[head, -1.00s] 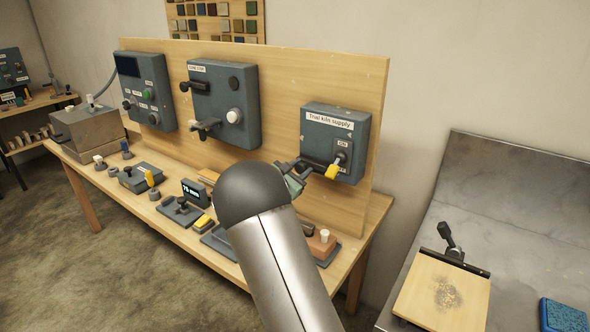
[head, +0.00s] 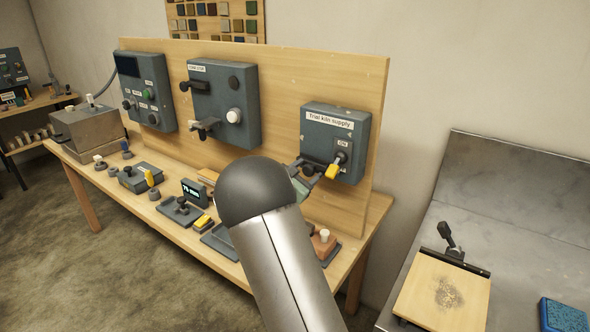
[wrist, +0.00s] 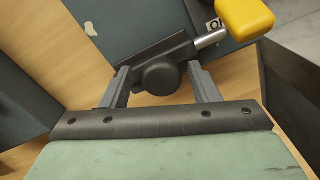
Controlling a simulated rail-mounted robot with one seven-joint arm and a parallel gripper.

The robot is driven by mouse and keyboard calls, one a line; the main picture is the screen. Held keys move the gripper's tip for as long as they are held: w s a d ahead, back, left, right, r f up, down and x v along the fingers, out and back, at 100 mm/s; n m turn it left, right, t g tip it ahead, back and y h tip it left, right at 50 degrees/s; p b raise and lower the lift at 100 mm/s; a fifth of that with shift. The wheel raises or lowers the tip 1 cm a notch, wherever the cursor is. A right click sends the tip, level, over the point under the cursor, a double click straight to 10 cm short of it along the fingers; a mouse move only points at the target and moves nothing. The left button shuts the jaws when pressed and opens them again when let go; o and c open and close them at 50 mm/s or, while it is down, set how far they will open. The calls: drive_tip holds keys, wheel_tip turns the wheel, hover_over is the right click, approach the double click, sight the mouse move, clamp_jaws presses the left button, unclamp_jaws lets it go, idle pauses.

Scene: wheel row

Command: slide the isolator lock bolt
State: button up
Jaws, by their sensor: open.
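The grey isolator box (head: 318,144), labelled "Trial kiln supply", is mounted on the wooden backboard. A lever with a yellow grip (head: 332,171) hangs from its right side below an "ON" label; the grip and metal shaft show in the wrist view (wrist: 245,17). A dark bolt bar along the box's lower edge carries a round black knob (wrist: 160,77). My gripper (head: 306,171) is open at the box's lower edge. In the wrist view its two fingers (wrist: 159,80) stand on either side of the knob, with visible gaps. I cannot tell how deep the knob sits between them.
Two other grey boxes (head: 222,112) (head: 147,97) hang further left on the backboard (head: 280,85). Several small devices lie on the bench (head: 140,208) below, including one with a lit display (head: 194,192). A metal-topped table with a wooden board (head: 420,295) stands at the right.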

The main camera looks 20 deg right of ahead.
drive_tip(key=b+v, duration=0.1)
drive_tip(key=v, duration=0.5)
drive_tip(key=shift+a, duration=0.25)
drive_tip(key=shift+s, duration=0.1)
idle(0.4)
drive_tip(key=s+f+m+g+y, duration=0.2)
drive_tip(key=s+m+g+y, duration=0.15)
drive_tip(key=s+m, duration=0.45)
drive_tip(key=s+f+m+g+y, duration=0.1)
drive_tip(key=s+m+g+y, duration=0.3)
drive_tip(key=s, duration=0.9)
drive_tip(key=s+a+f+m+g+y, duration=0.1)
drive_tip(key=s+a+f+m+y, duration=0.2)
drive_tip(key=s+a+m+y, duration=0.4)
drive_tip(key=s+a, duration=0.9)
drive_tip(key=s, duration=0.1)
drive_tip(key=shift+a+f+m+y, duration=0.3)
drive_tip(key=shift+f+m+y, duration=0.05)
drive_tip(key=shift+f+m, duration=0.05)
drive_tip(key=shift+g, duration=0.25)
